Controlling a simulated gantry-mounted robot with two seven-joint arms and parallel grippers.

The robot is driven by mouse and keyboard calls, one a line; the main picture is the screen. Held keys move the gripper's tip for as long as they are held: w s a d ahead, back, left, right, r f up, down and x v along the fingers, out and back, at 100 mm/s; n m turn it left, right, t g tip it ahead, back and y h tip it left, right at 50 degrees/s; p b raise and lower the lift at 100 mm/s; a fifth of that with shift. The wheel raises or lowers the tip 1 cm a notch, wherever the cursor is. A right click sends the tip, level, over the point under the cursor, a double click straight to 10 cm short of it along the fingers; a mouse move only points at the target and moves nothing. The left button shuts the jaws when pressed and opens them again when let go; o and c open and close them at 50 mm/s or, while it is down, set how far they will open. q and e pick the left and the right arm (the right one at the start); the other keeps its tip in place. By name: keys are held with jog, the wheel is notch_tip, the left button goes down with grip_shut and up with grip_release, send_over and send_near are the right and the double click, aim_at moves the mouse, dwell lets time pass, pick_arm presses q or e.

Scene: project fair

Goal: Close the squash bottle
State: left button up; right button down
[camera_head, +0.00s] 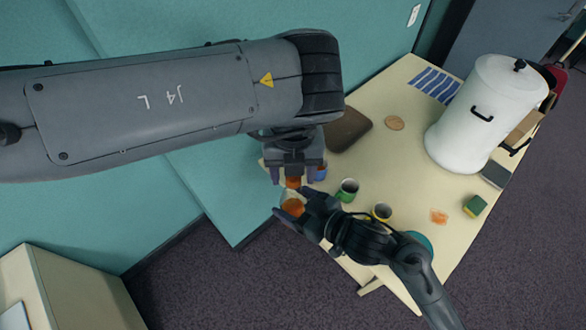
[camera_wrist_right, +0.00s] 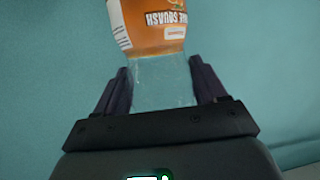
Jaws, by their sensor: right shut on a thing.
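The squash bottle (camera_head: 292,207) has clear walls and an orange label. It stands out past the table's left edge in the head view, held by my right gripper (camera_head: 298,205), which is shut on it. In the right wrist view the bottle's label (camera_wrist_right: 152,25) reads upside down, and its clear part lies between the fingers of my right gripper (camera_wrist_right: 163,90). An orange cap-like piece (camera_head: 293,182) shows just above the bottle. My left gripper (camera_head: 292,177) is right above, its fingers spread on either side of this piece with gaps visible. Whether the piece sits on the neck is unclear.
The cream table (camera_head: 400,165) holds a green cup (camera_head: 347,190), a yellow cup (camera_head: 381,212) and a blue cup (camera_head: 321,172) close to my grippers. A brown board (camera_head: 349,130) and large white urn (camera_head: 480,115) stand farther back. A teal partition (camera_head: 215,180) is at left.

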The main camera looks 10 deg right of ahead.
pick_arm(q)
jog(key=shift+r, duration=2.25)
jog(key=shift+c, duration=0.4)
